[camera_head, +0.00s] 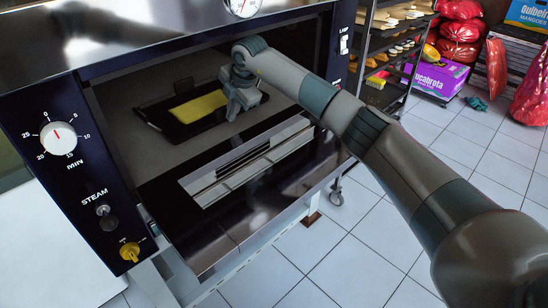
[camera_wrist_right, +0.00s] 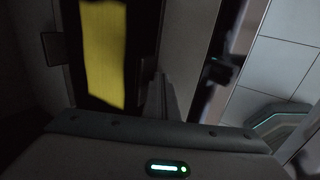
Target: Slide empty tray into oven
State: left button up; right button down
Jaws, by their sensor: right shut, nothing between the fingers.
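The oven (camera_head: 40,105) stands at the left with its door (camera_head: 230,225) folded down and open. A dark, rimmed tray (camera_head: 172,130) lies inside on the oven floor, and its dark edge also shows in the right wrist view (camera_wrist_right: 145,45). The tray is not bare: a flat yellow piece (camera_head: 200,106) lies on it, also seen in the wrist view (camera_wrist_right: 102,55). My right gripper (camera_head: 233,113) is inside the oven at the tray's right end, shut and empty. I cannot tell whether it touches the tray. My left gripper is out of view.
The oven's side frame (camera_head: 338,45) stands close to my right arm. A rack (camera_head: 390,40) with baked goods stands behind, with a purple box (camera_head: 437,80) and red sacks (camera_head: 460,30) beyond. The tiled floor (camera_head: 350,260) at the right is largely clear.

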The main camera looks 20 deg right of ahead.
jog(key=shift+s, duration=0.2)
dwell(0.6)
jog(key=shift+s+d, duration=0.2)
jog(key=shift+s, duration=0.15)
dwell(0.4)
jog(key=shift+s+d+r+p, duration=0.3)
jog(key=shift+s+r+p, duration=0.1)
jog(key=shift+s, duration=0.25)
jog(key=shift+s+d+r+p, duration=0.25)
jog(key=shift+s+r+p, duration=0.2)
jog(key=shift+s, duration=0.15)
jog(key=shift+s+d+r+p, duration=0.3)
jog(key=shift+s+r+p, duration=0.1)
jog(key=shift+s, duration=0.25)
jog(key=s+d+r+p, duration=0.2)
jog(key=s+r, duration=0.1)
jog(key=s, duration=0.2)
jog(key=shift+s+r, duration=0.2)
jog(key=shift+r, duration=0.05)
jog(key=shift+d, duration=0.1)
